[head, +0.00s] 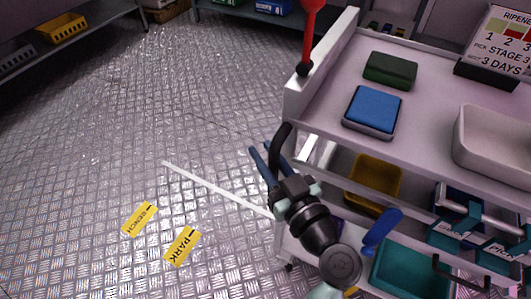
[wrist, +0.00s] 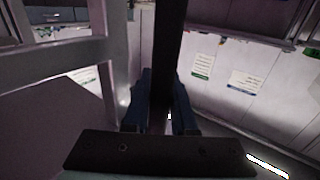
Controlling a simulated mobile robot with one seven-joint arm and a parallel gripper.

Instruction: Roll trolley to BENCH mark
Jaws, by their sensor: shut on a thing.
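The trolley (head: 425,107) is a pale cart with a top tray and lower shelves, filling the right of the head view. Its black handle (head: 281,141) sticks out at its left end. My gripper (head: 262,152) has blue fingers shut on this handle. In the wrist view the fingers (wrist: 162,78) lie on either side of the dark handle bar (wrist: 168,40). The yellow BENCH mark (head: 139,218) lies on the floor at lower left. The yellow PARK mark (head: 182,246) lies right of it, nearer the trolley. The trolley stands to the right of both marks.
The trolley carries a blue box (head: 373,108), a green box (head: 390,69), a white tray (head: 490,143) and a teal bin (head: 411,270). A white strip (head: 215,188) lies on the floor. Shelving with a yellow crate (head: 61,28) stands at upper left. The metal floor between is clear.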

